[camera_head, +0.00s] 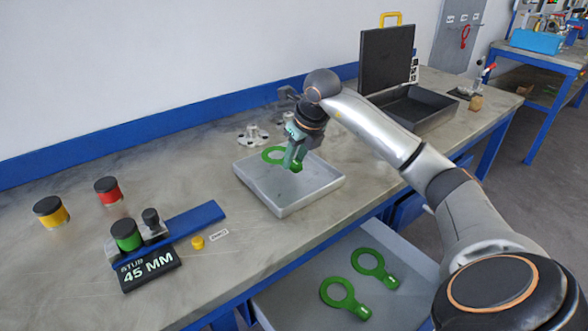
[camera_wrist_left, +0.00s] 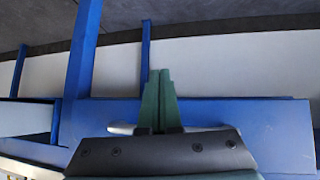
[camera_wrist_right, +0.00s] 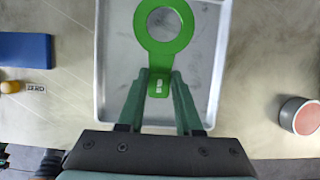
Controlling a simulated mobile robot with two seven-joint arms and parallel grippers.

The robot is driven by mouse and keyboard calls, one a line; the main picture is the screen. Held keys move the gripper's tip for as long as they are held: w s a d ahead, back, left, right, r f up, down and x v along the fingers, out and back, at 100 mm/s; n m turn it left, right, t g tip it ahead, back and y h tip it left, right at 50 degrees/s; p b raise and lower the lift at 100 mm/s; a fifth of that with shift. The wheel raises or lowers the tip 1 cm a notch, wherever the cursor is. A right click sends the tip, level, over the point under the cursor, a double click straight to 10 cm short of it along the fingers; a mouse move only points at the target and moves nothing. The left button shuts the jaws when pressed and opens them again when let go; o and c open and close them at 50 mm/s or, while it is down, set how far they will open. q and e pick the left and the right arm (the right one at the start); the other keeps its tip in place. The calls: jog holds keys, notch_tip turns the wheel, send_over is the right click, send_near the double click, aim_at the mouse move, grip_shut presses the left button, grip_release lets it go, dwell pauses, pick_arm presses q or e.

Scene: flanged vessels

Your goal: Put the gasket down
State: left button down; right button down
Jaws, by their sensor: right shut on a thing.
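My right gripper (camera_head: 294,158) is shut on a green ring-shaped gasket (camera_head: 268,152) with a tab. It is over a shallow grey tray (camera_head: 312,196) on the bench. In the right wrist view the fingertips (camera_wrist_right: 159,80) grip the gasket's tab, and its ring (camera_wrist_right: 143,28) lies flat in front of them, within the outline of the tray (camera_wrist_right: 222,50). I cannot tell whether the gasket touches the tray floor. My left gripper (camera_wrist_left: 160,78) shows only in the left wrist view; its fingers are together with nothing visible between them, facing blue bench framing.
Two more green gaskets (camera_head: 338,294) lie in an open drawer (camera_head: 280,302) below the bench. A metal flanged part (camera_head: 252,135) stands behind the tray. A black open case (camera_head: 388,60) is at back right. Yellow, red and green capped stubs (camera_head: 124,236) stand at left.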

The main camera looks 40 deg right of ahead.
jog(key=shift+w+d+f, duration=0.1)
jog(key=shift+w+f, duration=0.1)
jog(key=shift+f, duration=1.6)
jog(key=shift+f, duration=0.15)
jog(key=c, duration=0.6)
grip_release()
jog(key=shift+r, duration=0.35)
jog(key=p+v, duration=0.1)
jog(key=v, duration=1)
jog(key=shift+s+r, duration=0.15)
jog(key=shift+r, duration=0.2)
